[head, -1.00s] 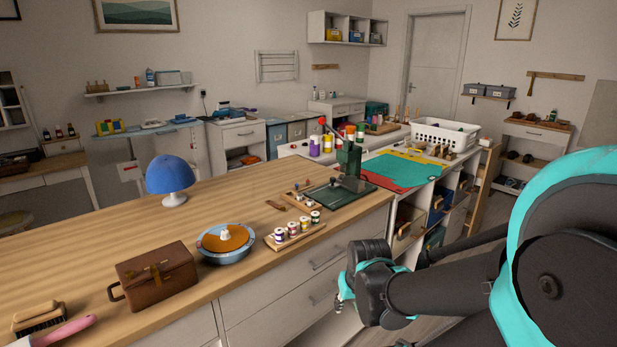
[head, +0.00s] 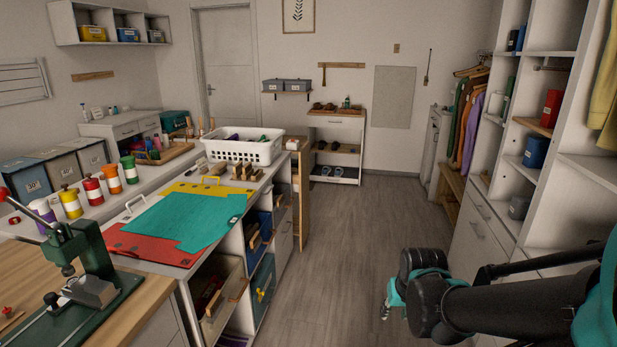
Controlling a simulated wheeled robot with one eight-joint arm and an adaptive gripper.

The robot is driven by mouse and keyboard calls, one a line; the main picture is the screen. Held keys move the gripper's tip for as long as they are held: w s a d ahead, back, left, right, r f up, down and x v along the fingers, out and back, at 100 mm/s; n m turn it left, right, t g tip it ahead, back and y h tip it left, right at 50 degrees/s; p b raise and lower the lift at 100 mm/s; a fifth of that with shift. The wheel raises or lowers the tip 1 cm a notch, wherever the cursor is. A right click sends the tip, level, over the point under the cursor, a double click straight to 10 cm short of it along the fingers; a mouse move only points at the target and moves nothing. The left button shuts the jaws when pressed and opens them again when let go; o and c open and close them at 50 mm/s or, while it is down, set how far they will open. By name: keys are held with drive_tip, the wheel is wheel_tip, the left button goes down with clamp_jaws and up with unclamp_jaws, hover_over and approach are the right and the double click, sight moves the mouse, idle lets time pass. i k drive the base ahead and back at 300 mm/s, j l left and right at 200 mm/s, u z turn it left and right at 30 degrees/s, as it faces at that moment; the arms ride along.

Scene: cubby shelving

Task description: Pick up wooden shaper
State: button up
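I cannot single out the wooden shaper for certain. Several small wooden pieces (head: 241,173) stand on the white cubby unit (head: 180,261), in front of a white basket; their shapes are too small to tell well. Brown items (head: 323,107) lie on top of a far shoe rack, also too small to make out. My gripper (head: 385,308) is at the lower right, over the floor and well apart from the cubby unit. Its fingers are small, dark and partly hidden by my arm, so I cannot tell whether it is open.
A white basket (head: 247,149) stands behind the wooden pieces. Teal, red and yellow sheets (head: 195,218) cover the unit's near top. A green press (head: 88,265) stands at left. Tall shelving (head: 490,232) lines the right. The wooden floor (head: 335,235) between is clear.

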sight(190, 130)
drive_tip(key=i+z, duration=0.3)
drive_tip(key=i, duration=4.8)
drive_tip(key=i+l+u, duration=0.1)
drive_tip(key=i+u, duration=0.35)
drive_tip(key=i+l+u, duration=0.3)
drive_tip(key=i+u, duration=0.15)
drive_tip(key=i, duration=0.2)
drive_tip(key=i+u, duration=0.2)
drive_tip(key=u, duration=0.2)
drive_tip(key=i+l+u, duration=0.15)
drive_tip(key=u, duration=0.25)
drive_tip(key=i+l+u, duration=0.2)
drive_tip(key=u, duration=0.2)
drive_tip(key=i+l+u, duration=0.15)
drive_tip(key=u, duration=0.25)
drive_tip(key=i+l+u, duration=0.1)
drive_tip(key=l+u, duration=0.2)
drive_tip(key=u, duration=0.15)
drive_tip(key=i+l+u, duration=0.15)
drive_tip(key=l+u, duration=0.2)
drive_tip(key=i+l+u, duration=0.15)
drive_tip(key=l+u, duration=0.55)
drive_tip(key=l, duration=0.2)
drive_tip(key=l+u, duration=0.1)
drive_tip(key=u, duration=0.4)
drive_tip(key=i+l+u, duration=0.15)
drive_tip(key=l+u, duration=0.25)
drive_tip(key=i+l+u, duration=0.1)
drive_tip(key=u, duration=0.25)
drive_tip(key=l, duration=0.1)
